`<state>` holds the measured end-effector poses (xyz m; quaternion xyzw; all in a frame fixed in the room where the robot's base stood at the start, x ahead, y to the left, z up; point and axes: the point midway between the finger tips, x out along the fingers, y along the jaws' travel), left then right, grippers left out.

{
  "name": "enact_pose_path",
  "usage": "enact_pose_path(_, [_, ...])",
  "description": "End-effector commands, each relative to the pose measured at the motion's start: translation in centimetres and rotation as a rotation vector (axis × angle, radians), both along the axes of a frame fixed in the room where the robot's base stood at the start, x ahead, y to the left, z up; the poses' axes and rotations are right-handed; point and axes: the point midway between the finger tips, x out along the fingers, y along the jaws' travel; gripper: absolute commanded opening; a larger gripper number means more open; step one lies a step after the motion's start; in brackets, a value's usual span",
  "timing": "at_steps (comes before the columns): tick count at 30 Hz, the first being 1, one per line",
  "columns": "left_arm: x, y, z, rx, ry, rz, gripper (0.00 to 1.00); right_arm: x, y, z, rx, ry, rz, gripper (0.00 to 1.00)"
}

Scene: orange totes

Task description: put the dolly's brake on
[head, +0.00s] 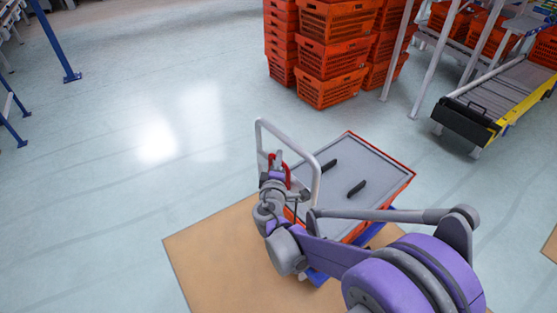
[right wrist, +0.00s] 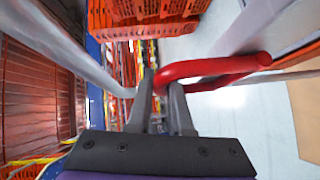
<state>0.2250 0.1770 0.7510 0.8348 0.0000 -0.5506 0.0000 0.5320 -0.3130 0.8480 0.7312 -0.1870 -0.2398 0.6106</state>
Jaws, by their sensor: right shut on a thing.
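The dolly has a blue base (head: 317,277) and a tall silver push handle (head: 291,137). An orange tote (head: 407,181) with a grey lid rides on it. A red lever (head: 287,174), which looks like the brake lever, is beside the push handle. My right gripper (head: 277,160) is at this lever. In the right wrist view, the fingers (right wrist: 163,86) are shut on the near end of the curved red lever (right wrist: 222,68). The arm partly hides the tote and dolly base. My left gripper is in neither view.
Stacks of orange totes (head: 330,55) stand at the back. A conveyor (head: 505,95) with a yellow side is at the right. Blue posts (head: 58,45) stand at the far left. The pale floor left of the dolly is clear, with a tan floor patch (head: 215,255) below.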

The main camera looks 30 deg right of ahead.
Motion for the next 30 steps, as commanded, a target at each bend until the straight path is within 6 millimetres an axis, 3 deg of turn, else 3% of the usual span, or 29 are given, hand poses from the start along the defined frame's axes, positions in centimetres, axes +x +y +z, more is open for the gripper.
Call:
enact_pose_path(16, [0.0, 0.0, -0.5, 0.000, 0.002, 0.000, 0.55, 0.0, 0.5, -0.2, -0.055, -0.008, 0.002, 0.00])
enact_pose_path(30, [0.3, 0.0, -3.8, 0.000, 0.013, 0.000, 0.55, -0.5, 3.5, -1.2, -0.418, -0.072, 0.002, 0.00])
